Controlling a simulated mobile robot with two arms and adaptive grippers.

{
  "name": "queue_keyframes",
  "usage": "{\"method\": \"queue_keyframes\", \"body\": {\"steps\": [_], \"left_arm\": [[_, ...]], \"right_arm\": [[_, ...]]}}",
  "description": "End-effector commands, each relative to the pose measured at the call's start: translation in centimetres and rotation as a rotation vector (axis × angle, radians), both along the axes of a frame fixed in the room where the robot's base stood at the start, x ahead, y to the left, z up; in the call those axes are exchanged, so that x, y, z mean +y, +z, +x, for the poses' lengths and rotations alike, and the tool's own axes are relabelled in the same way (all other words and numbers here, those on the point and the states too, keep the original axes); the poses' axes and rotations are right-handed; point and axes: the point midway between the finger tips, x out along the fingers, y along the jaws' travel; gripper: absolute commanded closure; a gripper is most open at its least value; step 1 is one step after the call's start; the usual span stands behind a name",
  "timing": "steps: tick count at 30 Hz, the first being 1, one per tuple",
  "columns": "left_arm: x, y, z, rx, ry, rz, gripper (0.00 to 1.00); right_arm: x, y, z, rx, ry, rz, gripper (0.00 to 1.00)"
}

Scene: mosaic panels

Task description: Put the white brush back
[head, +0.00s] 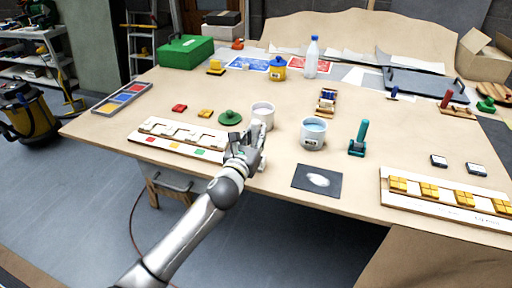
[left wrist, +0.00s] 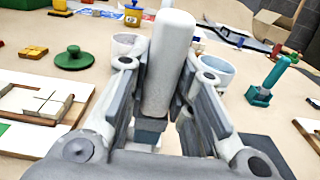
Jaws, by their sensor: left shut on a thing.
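The white brush (left wrist: 168,65) stands roughly upright between the fingers of my left gripper (left wrist: 160,110) in the left wrist view. The gripper is shut on it, and a dark lower part of the brush shows below the white one. In the head view my left gripper (head: 243,148) is over the front of the table, right of the white mosaic panel; the brush is mostly hidden there. A white cup (head: 263,120) is just behind the gripper. A cup with light blue contents (head: 313,144) stands to the right. My right gripper is out of view.
A black card with a white smear (head: 301,183) lies right of the gripper. A teal tool (head: 358,140) stands behind it. The mosaic panel (head: 150,143) and a green knobbed disc (head: 230,118) are at left. A second panel (head: 455,213) lies at the right front.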

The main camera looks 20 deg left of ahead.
Motion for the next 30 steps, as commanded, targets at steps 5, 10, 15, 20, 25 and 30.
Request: {"method": "queue_keyframes", "body": {"steps": [5,10,15,20,25,30], "left_arm": [[0.2,-1.4,1.2,-0.002,0.000,0.001,1.00],[0.4,-2.9,1.8,0.003,0.001,-0.004,1.00],[0.3,-4.9,1.8,0.000,0.000,-0.002,1.00],[0.4,-5.2,1.8,-0.002,-0.001,0.002,1.00],[0.4,-5.2,1.8,-0.001,-0.001,0.002,1.00],[0.4,-5.5,1.8,-0.001,-0.001,0.002,0.71]], "right_arm": [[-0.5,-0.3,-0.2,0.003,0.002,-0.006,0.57],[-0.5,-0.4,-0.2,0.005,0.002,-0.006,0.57],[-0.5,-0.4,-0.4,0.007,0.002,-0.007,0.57],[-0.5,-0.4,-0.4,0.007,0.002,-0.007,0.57],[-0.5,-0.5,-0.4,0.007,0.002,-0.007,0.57],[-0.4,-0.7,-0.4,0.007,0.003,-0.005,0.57]]}}
